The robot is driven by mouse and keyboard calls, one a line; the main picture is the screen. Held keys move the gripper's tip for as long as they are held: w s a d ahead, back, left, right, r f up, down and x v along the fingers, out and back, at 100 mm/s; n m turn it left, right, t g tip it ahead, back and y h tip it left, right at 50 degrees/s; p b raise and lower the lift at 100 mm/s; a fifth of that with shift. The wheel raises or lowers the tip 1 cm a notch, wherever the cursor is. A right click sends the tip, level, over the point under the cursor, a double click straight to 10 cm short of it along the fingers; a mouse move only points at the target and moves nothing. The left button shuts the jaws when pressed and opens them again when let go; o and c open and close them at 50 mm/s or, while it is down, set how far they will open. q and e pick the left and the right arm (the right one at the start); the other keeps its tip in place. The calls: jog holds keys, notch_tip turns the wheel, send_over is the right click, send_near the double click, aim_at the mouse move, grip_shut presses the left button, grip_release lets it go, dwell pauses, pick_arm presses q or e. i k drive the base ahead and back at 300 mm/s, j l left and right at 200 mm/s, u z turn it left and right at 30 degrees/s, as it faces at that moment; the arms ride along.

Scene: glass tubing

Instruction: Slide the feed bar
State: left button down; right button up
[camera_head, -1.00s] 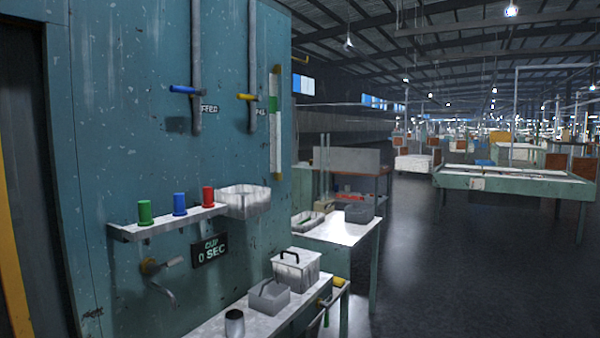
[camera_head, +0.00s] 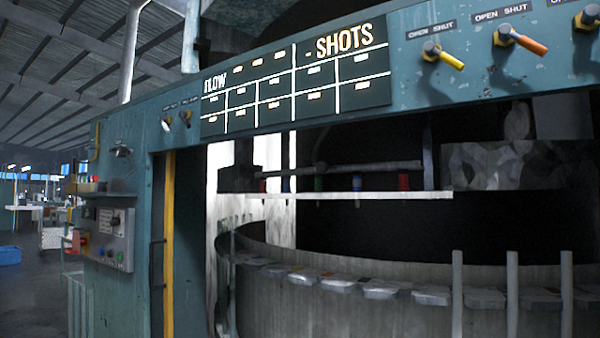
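No part is labelled as the feed bar, so I cannot tell which one it is. Inside the dark opening of the blue machine, a thin grey horizontal bar (camera_head: 365,168) runs across the middle. Just below it is a long white rail (camera_head: 350,195), with small coloured pieces along it, among them a blue one (camera_head: 357,184) and a red one (camera_head: 403,181). Neither of my grippers is in view.
A dark board (camera_head: 295,82) reading "FLOW" and "SHOTS" hangs above the opening. Yellow (camera_head: 452,60) and orange (camera_head: 528,43) levers sit right of it. A curved grey wall (camera_head: 390,315) with several trays and upright posts stands below. Open floor (camera_head: 35,295) lies at left.

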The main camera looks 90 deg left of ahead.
aim_at(321, 167)
jog(key=u, duration=2.4)
